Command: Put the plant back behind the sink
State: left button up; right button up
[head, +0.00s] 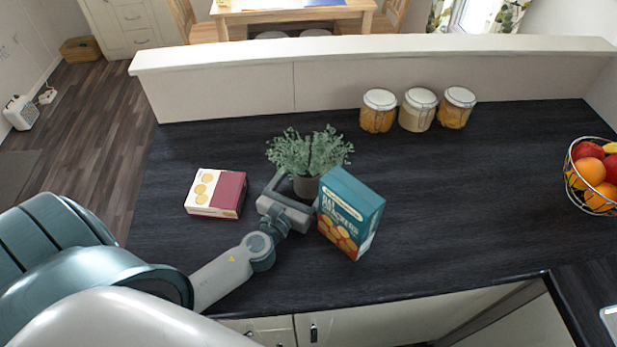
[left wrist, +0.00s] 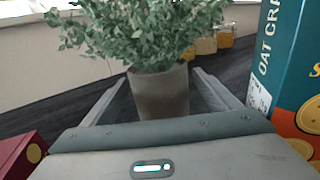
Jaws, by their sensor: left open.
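The plant (head: 306,153) is a bushy green one in a grey-brown pot (head: 307,187), standing upright on the dark counter. In the left wrist view the pot (left wrist: 160,92) sits between the two open fingers of my left gripper (left wrist: 163,90), with a visible gap on each side. In the head view my left gripper (head: 292,196) is just in front of the pot and partly hides it. The sink is not clearly seen; only a pale metal edge (head: 609,320) shows at the lower right. My right gripper is not in view.
A teal oat cracker box (head: 346,212) stands close to the right of my left gripper. A red and cream box (head: 216,193) lies to the left. Three jars (head: 417,110) stand by the back ledge; a wire fruit basket (head: 592,176) is far right. The counter between is clear.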

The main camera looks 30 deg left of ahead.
aim_at(308, 169)
pick_arm(q)
jog(key=c, duration=1.5)
jog(key=shift+r, duration=0.1)
jog(key=shift+c, duration=1.2)
jog(key=shift+r, duration=0.1)
jog(key=shift+w+r, duration=0.1)
jog(key=shift+r, duration=0.5)
notch_tip(308, 169, up, 17)
jog(key=p, duration=0.1)
jog(key=shift+f, duration=0.2)
